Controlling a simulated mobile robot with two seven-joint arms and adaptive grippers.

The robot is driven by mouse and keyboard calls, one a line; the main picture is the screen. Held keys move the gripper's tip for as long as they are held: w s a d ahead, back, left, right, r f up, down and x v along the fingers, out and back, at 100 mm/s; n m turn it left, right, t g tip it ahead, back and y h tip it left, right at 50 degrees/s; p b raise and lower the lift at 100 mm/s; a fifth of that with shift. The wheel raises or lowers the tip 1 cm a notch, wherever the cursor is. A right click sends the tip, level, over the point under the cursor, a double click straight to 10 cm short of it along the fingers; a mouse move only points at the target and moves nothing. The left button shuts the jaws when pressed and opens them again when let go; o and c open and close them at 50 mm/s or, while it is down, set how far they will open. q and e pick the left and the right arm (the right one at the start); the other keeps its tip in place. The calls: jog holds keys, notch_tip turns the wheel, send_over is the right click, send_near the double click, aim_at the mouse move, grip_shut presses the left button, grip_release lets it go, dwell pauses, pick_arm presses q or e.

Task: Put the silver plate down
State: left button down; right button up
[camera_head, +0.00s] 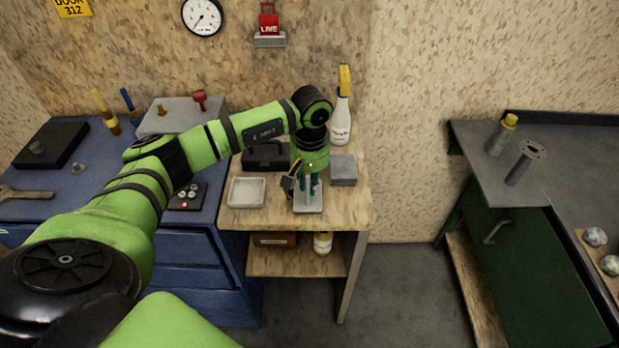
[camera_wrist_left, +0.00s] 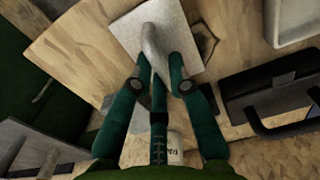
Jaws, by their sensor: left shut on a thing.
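The silver plate (camera_head: 308,205) is a light grey square with a raised grip. It is over the front part of the wooden bench top in the head view. My left gripper (camera_head: 308,183) points down at it, with its fingers shut on the grip. In the left wrist view the plate (camera_wrist_left: 130,35) lies beyond the fingertips of the gripper (camera_wrist_left: 160,72), looking roughly flat. A dark outlined mark (camera_wrist_left: 208,42) on the wood is partly hidden by the plate. I cannot tell whether the plate touches the wood. My right gripper is not in view.
On the wooden bench (camera_head: 345,212), a pale tray (camera_head: 246,192) is left of the plate, a black case (camera_head: 262,157) behind it, and a grey block (camera_head: 343,170) and spray bottle (camera_head: 341,122) to the right. Bare wood lies right of the plate.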

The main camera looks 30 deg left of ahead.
pick_arm(q)
jog(key=shift+f, duration=0.1)
jog(key=c, duration=1.2)
grip_release()
jog(key=shift+r, duration=0.45)
notch_tip(320, 180, up, 12)
jog(key=b, duration=0.3)
jog(key=shift+d+f, duration=0.15)
jog(key=shift+f, duration=0.1)
